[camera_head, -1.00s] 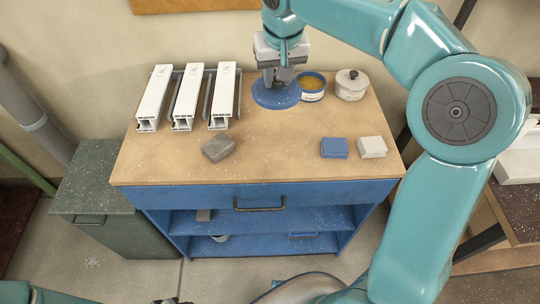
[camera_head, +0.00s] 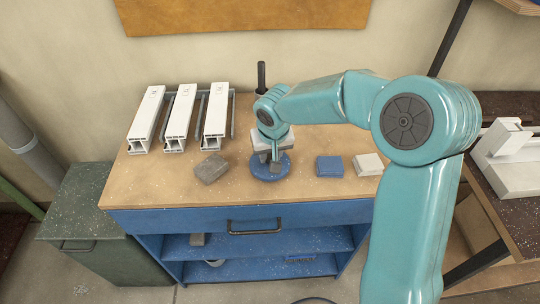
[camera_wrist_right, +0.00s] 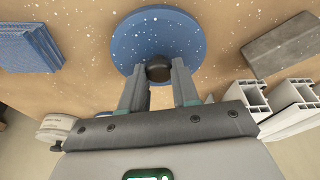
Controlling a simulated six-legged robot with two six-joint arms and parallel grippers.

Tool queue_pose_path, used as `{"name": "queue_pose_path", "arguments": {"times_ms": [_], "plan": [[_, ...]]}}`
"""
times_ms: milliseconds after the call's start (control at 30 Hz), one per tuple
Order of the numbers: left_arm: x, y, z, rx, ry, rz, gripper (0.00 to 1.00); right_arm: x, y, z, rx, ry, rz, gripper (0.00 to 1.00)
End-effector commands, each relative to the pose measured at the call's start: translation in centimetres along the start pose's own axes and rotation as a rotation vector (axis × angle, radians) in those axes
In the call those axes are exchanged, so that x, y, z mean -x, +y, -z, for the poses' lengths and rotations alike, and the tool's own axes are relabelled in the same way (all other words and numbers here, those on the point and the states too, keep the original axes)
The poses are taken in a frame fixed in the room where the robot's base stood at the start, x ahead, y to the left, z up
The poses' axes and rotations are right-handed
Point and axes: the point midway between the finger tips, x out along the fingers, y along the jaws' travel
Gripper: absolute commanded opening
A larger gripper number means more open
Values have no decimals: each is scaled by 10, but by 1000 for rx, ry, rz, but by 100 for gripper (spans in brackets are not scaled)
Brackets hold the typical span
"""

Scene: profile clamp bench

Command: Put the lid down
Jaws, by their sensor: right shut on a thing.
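The lid (camera_head: 262,172) is a round blue disc near the front middle of the bench, between the grey block and the blue block. It also shows in the right wrist view (camera_wrist_right: 155,28), flat side facing the bench, with a dark round knob (camera_wrist_right: 158,70). My right gripper (camera_head: 272,158) is above the lid, its fingers shut on the knob from both sides. I cannot tell whether the lid touches the bench top or hangs just above it. The open blue tin is hidden behind my right arm. My left gripper is out of view.
A grey block (camera_head: 211,168) lies left of the lid. A blue block (camera_head: 329,166) and a pale block (camera_head: 367,164) lie to its right. A white tin (camera_wrist_right: 55,128) shows in the wrist view. The bench front (camera_head: 150,190) is clear.

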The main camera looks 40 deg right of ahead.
Motion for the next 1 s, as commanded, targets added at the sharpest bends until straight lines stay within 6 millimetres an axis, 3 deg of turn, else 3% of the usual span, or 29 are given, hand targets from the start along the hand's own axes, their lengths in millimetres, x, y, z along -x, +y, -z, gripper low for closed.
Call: {"name": "queue_pose_path", "arguments": {"times_ms": [100,467,500,567,867,1000], "plan": [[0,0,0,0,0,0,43,-9,0,-2,-1,0,1,1],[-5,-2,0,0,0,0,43,-13,0,-3,-1,2,1,1],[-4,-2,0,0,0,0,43,-12,0,-3,-1,2,1,37],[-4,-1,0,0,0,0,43,-12,0,-3,-1,1,1,56],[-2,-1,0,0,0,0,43,-10,0,-2,-1,1,1,56],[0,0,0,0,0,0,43,2,0,-1,-1,5,2,56]]}}
